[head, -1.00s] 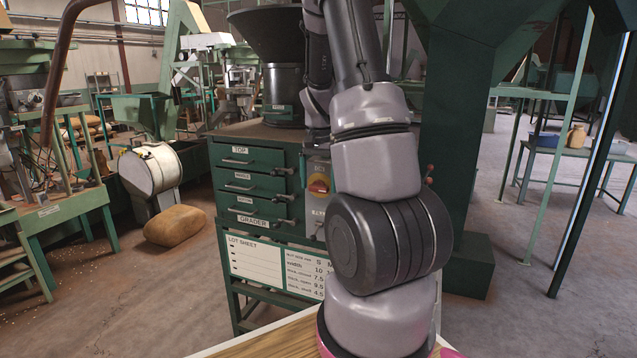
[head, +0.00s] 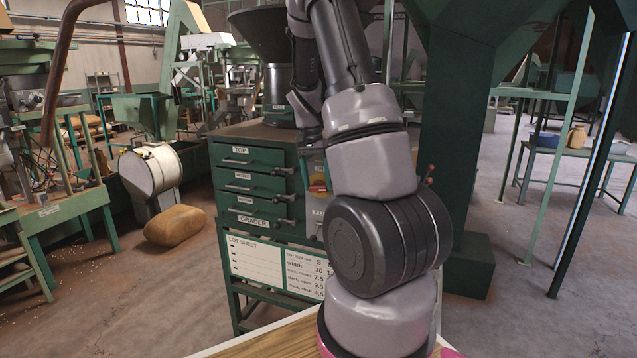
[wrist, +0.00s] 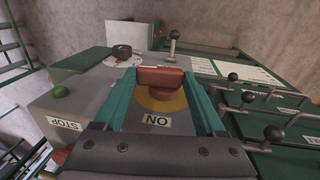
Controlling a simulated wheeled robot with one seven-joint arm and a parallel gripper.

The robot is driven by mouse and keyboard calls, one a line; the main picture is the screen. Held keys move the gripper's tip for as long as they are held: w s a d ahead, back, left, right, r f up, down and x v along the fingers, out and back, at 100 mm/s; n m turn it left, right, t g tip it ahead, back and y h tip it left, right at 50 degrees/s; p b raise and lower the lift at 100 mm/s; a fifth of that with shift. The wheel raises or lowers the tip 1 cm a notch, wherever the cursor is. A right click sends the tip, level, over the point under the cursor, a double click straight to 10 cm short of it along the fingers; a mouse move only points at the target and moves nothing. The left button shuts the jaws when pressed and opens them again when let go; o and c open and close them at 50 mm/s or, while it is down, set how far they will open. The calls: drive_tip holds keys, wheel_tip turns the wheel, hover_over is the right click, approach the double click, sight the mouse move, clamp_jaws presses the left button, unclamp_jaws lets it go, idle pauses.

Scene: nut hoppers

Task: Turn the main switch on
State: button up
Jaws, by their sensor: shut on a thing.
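The main switch is a red handle on a round yellow plate, on the front of a grey control box. In the wrist view the red handle (wrist: 160,78) lies crosswise between the teal fingers of my gripper (wrist: 160,74), which is shut on it. The yellow plate shows around the handle, with an upside-down ON label (wrist: 157,119) near the palm. In the head view the grey control box (head: 316,222) is beside the green drawers, and my arm hides much of it and most of the switch.
On the same box are a green button (wrist: 60,91), a STOP label (wrist: 65,123), a black knob (wrist: 121,51) and a ball-topped lever (wrist: 173,46). Drawers with protruding ball-ended handles (wrist: 274,133) lie close to my gripper's right in the wrist view. A lot sheet board (head: 270,262) hangs below the drawers.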

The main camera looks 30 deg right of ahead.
drive_tip(key=g+h, duration=0.2)
drive_tip(key=shift+w+a+g, duration=0.3)
drive_tip(key=shift+w+g, duration=0.1)
drive_tip(key=g+h, duration=0.3)
drive_tip(key=shift+w+a+f+g, duration=0.3)
drive_tip(key=shift+w, duration=0.05)
drive_tip(key=g+h, duration=0.1)
drive_tip(key=g, duration=0.1)
drive_tip(key=g+h, duration=0.1)
drive_tip(key=shift+w+a+f+h, duration=0.2)
drive_tip(key=shift+w+f+h, duration=0.05)
drive_tip(key=shift+f+h, duration=0.1)
drive_tip(key=shift+w+a+f+g+h, duration=0.15)
drive_tip(key=shift+g+h, duration=0.4)
drive_tip(key=shift+g, duration=0.3)
drive_tip(key=shift+s+d+f+g+h, duration=0.15)
drive_tip(key=shift+g+h, duration=0.35)
drive_tip(key=shift+g, duration=0.35)
drive_tip(key=shift+a, duration=0.1)
drive_tip(key=o, duration=1.3)
drive_tip(key=shift+w, duration=0.1)
